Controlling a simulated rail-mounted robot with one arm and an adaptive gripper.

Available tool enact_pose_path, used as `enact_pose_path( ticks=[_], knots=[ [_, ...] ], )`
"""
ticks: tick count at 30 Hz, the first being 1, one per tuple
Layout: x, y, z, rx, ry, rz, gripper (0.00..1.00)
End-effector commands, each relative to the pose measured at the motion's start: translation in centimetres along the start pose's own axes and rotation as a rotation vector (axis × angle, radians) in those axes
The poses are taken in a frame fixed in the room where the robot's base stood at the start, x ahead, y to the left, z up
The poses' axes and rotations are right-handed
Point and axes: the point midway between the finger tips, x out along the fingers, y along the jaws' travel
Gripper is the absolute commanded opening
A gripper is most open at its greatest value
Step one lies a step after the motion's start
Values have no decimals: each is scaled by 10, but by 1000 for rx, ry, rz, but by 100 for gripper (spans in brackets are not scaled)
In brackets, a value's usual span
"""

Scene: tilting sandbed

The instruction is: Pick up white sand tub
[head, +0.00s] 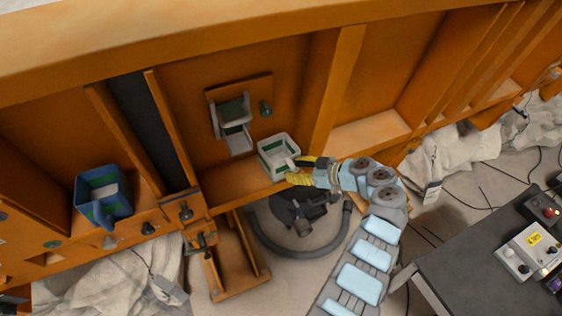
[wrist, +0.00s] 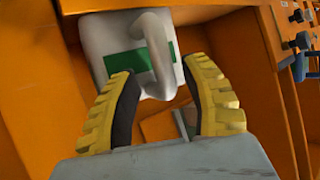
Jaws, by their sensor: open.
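The white sand tub (head: 268,160) stands on the orange ledge near the middle of the head view. It has a green patch on its side and a white handle toward my gripper (head: 297,171). In the wrist view the tub (wrist: 105,36) is at the top, with its handle between the yellow fingertips of my gripper (wrist: 157,76). The fingers are open, one on each side of the handle, with a visible gap. I cannot tell whether either finger touches the tub. The tub's inside is hidden in the wrist view.
A blue tub (head: 92,178) stands on the ledge at left. A metal chute (head: 236,138) sits on the orange wall just left of the white tub. An upright orange rib (head: 332,95) rises close right of it. A dark hose (head: 270,244) lies below.

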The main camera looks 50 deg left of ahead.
Motion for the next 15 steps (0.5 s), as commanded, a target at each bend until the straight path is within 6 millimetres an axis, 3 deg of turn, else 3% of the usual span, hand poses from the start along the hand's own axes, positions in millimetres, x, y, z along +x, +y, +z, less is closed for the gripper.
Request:
enact_pose_path(
  ticks=[1,5,15],
  knots=[
    [0,0,0,0,0,0,38],
    [0,0,0,0,0,0,1],
    [0,0,0,0,0,0,0]
  ],
)
